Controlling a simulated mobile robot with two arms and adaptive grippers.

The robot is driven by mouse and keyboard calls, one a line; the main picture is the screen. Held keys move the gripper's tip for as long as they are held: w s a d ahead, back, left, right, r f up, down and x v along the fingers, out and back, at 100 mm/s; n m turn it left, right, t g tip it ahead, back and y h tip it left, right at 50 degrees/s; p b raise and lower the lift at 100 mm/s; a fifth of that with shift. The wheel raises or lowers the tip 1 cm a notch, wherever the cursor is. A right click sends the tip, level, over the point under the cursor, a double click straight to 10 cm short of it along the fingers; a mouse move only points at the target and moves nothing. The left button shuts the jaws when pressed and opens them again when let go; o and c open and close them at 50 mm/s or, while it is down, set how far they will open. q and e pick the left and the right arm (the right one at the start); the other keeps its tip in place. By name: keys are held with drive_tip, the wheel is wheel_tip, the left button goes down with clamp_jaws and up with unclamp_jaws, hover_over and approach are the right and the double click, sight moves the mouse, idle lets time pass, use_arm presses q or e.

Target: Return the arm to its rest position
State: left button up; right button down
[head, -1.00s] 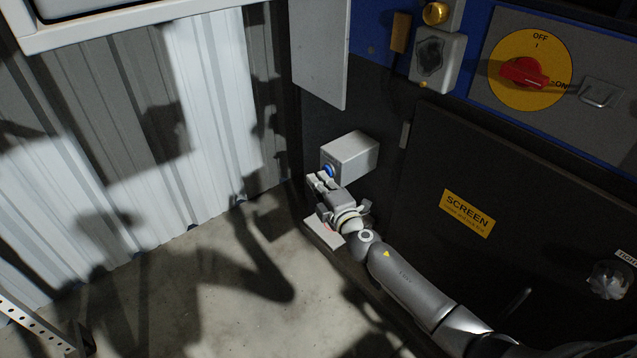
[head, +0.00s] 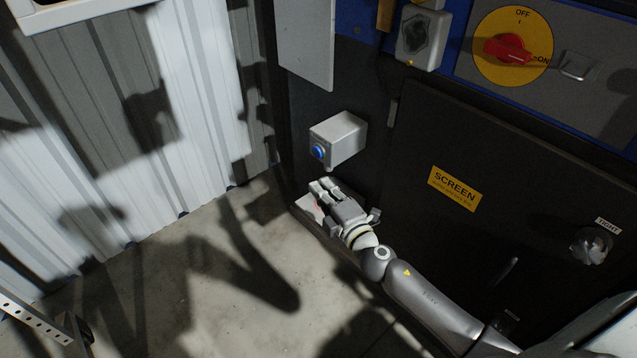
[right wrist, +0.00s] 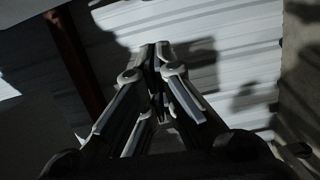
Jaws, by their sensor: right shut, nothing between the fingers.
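My right arm (head: 425,295) comes in from the lower right of the head view. My right gripper (head: 318,188) is just below a grey box (head: 342,138) with a blue button (head: 318,151) on the dark machine. The gripper is shut and empty, and a small gap shows between it and the box. In the right wrist view the fingers (right wrist: 157,60) are together, pointing at the corrugated wall. My left gripper is not in the head view.
The dark machine panel with a yellow SCREEN label (head: 455,188) stands beside the arm. A red rotary switch (head: 508,48) and a grey knob (head: 591,246) stick out from it. A corrugated wall (head: 200,80) is at the left. A perforated metal strip (head: 30,318) is at lower left.

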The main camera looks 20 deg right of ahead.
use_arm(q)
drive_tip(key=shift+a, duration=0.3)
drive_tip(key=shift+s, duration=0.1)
